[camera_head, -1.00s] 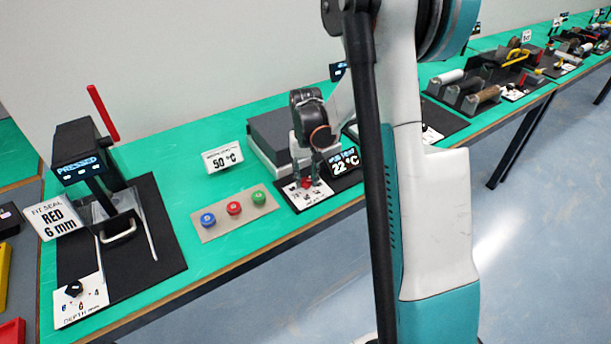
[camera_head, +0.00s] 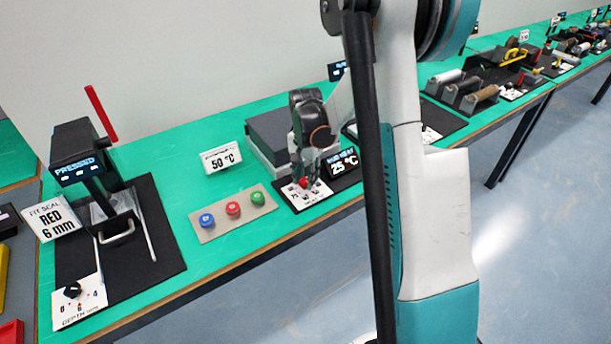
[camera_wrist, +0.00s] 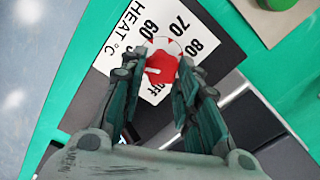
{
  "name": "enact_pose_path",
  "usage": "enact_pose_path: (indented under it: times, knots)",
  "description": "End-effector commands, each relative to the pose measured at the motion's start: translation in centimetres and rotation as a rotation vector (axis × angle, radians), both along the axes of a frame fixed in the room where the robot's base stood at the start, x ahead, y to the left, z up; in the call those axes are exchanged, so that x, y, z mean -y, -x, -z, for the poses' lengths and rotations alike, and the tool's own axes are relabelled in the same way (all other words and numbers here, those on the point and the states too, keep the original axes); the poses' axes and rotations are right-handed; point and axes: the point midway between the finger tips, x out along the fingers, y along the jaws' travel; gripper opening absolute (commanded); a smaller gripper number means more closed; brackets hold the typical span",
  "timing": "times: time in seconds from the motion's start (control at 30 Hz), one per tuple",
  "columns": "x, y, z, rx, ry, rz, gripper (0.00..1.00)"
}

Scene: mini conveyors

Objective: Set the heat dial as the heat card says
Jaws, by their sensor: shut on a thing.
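The heat dial (camera_wrist: 161,68) is a red knob on a white plate (camera_wrist: 119,46) marked HEAT °C, with 60, 70, 80 and OFF legible in the wrist view. My gripper (camera_wrist: 163,60) is shut on the dial from above; it also shows in the head view (camera_head: 306,180). The pale pointer mark on the knob is partly visible, and the gripper hides some of the scale. The heat card (camera_head: 221,158) stands behind the buttons and reads 50 °C. The dark display (camera_head: 342,164) beside the dial reads 25 °C.
A beige plate (camera_head: 208,235) with blue, red and green buttons lies left of the dial. A press (camera_head: 85,150) with a red lever and a card (camera_head: 54,218) reading RED 6 mm stands further left. A grey box (camera_head: 268,138) is behind my gripper.

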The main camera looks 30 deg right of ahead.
Motion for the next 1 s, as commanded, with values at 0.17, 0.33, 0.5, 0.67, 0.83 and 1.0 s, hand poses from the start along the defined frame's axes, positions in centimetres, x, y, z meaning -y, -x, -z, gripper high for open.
enact_pose_path:
  times: [0.17, 0.33, 0.5, 0.67, 0.83, 1.0]
  knots:
    - [-0.04, 0.10, 0.09, -0.002, -0.001, 0.016, 0.06]
    - [-0.04, 0.10, 0.09, -0.002, -0.001, 0.018, 0.06]
    - [-0.05, 0.10, 0.09, -0.002, -0.001, 0.017, 0.06]
    - [-0.03, 0.07, 0.07, -0.001, 0.000, 0.017, 0.50]
    - [-0.02, 0.05, 0.04, -0.001, 0.000, 0.017, 0.50]
    - [-0.02, 0.05, -0.36, 0.000, -0.001, 0.017, 0.50]
